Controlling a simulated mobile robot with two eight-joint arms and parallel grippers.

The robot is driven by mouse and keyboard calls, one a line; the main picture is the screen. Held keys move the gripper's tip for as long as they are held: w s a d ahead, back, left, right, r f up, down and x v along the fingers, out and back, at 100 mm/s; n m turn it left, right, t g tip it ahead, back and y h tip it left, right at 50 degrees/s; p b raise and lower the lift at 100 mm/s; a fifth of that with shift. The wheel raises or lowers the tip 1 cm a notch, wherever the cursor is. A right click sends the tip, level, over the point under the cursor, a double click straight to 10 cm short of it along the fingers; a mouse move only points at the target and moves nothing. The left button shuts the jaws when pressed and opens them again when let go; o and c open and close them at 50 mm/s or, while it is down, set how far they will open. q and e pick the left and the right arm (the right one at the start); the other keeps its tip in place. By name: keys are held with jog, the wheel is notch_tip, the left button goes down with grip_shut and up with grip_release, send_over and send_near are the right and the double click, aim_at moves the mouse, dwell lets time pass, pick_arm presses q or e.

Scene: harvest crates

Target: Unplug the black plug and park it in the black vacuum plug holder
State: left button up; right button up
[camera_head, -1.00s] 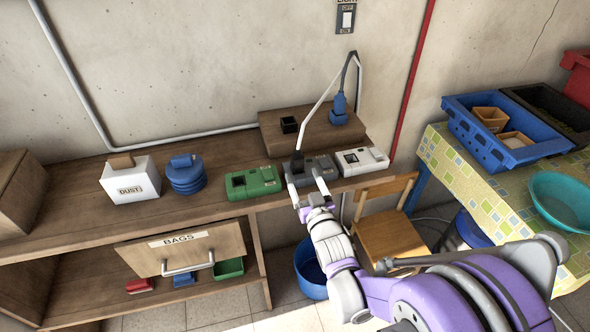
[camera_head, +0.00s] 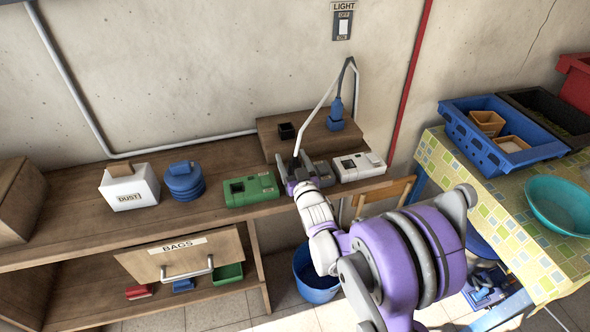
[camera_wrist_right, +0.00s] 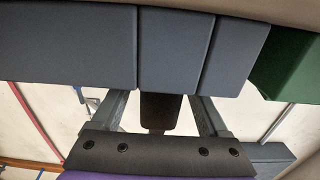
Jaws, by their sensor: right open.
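The grey socket unit (camera_head: 322,173) stands on the wooden bench between a green unit and a white unit. The black plug (camera_wrist_right: 160,112) is at the grey unit, with a pale cable rising from it; in the head view my gripper mostly covers it. My right gripper (camera_head: 294,166) is open, and in the right wrist view its two fingers stand on either side of the plug, with gaps visible. The small black holder (camera_head: 287,131) sits on the raised wooden block behind and looks empty. My left gripper is out of view.
The green unit (camera_head: 251,190) and white unit (camera_head: 358,166) flank the grey one closely. A blue plug (camera_head: 336,115) stands on the wooden block (camera_head: 269,125). A white DUST box (camera_head: 129,190) and blue stacked discs (camera_head: 184,184) are at left. A chair (camera_head: 386,195) is below.

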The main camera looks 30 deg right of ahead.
grip_shut()
dwell(0.3)
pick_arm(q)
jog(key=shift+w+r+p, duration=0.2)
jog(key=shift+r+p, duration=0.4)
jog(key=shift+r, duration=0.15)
pick_arm(e)
notch_tip(320, 180, up, 10)
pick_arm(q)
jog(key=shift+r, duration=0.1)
pick_arm(e)
jog(key=shift+r, duration=0.15)
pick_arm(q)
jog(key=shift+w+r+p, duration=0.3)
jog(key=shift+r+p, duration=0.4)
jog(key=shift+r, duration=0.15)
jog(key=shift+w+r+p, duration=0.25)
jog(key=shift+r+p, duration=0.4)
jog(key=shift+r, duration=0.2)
pick_arm(e)
jog(key=shift+r, duration=2.65)
